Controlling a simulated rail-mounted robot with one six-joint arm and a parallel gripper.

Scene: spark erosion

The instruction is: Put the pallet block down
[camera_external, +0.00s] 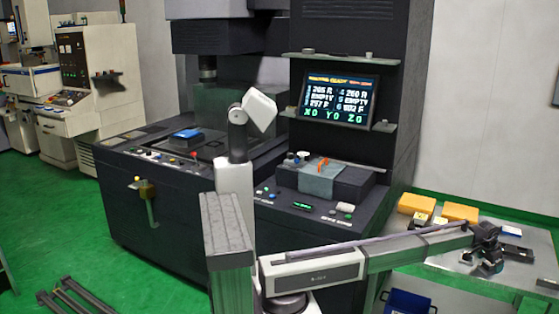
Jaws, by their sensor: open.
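My gripper (487,256) is at the far end of my outstretched arm, low over the side table (440,277) at the right. It is open; its fingers are small and dark in this view. Dark parts with pale metal bits are crowded at and just under the fingers, and I cannot separate a pallet block from them for certain. A small dark block (515,251) lies on the table just right of the gripper. Whether anything touches the fingers is too small to tell.
Two orange-yellow boxes (417,204) (459,212) stand at the table's back, with a white-and-blue item (511,231) to their right. A blue bin (409,303) is below the table. The dark machine (150,195) with its lit screen (338,100) stands behind my arm.

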